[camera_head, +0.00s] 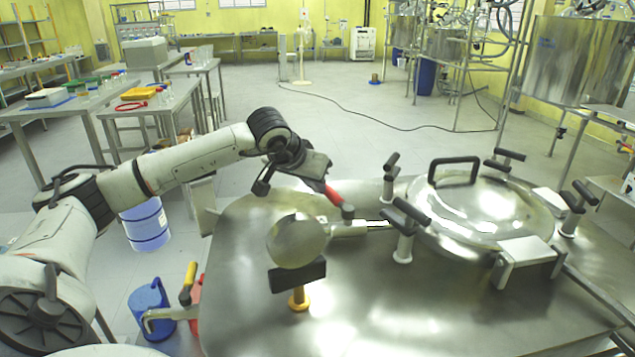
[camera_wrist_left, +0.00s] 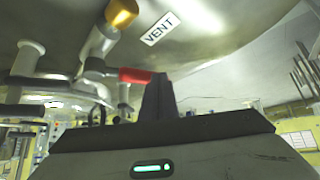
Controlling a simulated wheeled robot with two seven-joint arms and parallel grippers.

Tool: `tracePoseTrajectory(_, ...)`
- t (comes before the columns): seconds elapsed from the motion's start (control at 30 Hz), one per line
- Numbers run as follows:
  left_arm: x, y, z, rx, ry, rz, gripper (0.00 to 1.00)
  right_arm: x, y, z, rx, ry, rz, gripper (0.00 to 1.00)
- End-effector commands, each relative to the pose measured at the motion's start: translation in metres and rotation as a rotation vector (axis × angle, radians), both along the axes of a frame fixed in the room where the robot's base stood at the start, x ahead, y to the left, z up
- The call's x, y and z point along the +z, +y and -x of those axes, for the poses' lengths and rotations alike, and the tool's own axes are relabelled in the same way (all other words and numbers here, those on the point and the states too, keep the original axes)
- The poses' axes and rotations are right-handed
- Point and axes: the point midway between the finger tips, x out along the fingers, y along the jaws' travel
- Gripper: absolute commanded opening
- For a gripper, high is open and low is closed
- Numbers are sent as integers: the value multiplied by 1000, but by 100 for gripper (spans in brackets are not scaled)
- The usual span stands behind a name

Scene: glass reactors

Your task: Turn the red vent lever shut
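The red vent lever (camera_head: 334,196) sits on a small dark valve at the end of a metal pipe on the reactor lid, left of the hatch. In the left wrist view the red lever (camera_wrist_left: 135,75) lies below a VENT label (camera_wrist_left: 160,28). My left gripper (camera_head: 300,170) is over the lever's upper left end. In the wrist view its dark fingers (camera_wrist_left: 158,98) appear together as one narrow block, against or just in front of the lever's tip. The tip is hidden there, and I cannot tell whether they touch. My right gripper is not in view.
A round metal disc (camera_head: 297,240) and a black block (camera_head: 297,274) stand on a brass post close to the lever. The round hatch (camera_head: 485,208) with black clamp handles is to the right. The front of the steel lid (camera_head: 420,310) is clear.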

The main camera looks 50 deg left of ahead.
Motion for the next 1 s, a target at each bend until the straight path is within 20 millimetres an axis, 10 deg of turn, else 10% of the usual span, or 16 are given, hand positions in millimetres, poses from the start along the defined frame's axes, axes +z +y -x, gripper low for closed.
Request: tracePoseTrajectory(1.0, -1, -3, -27, -2, 0, -1, 0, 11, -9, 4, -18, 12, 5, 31)
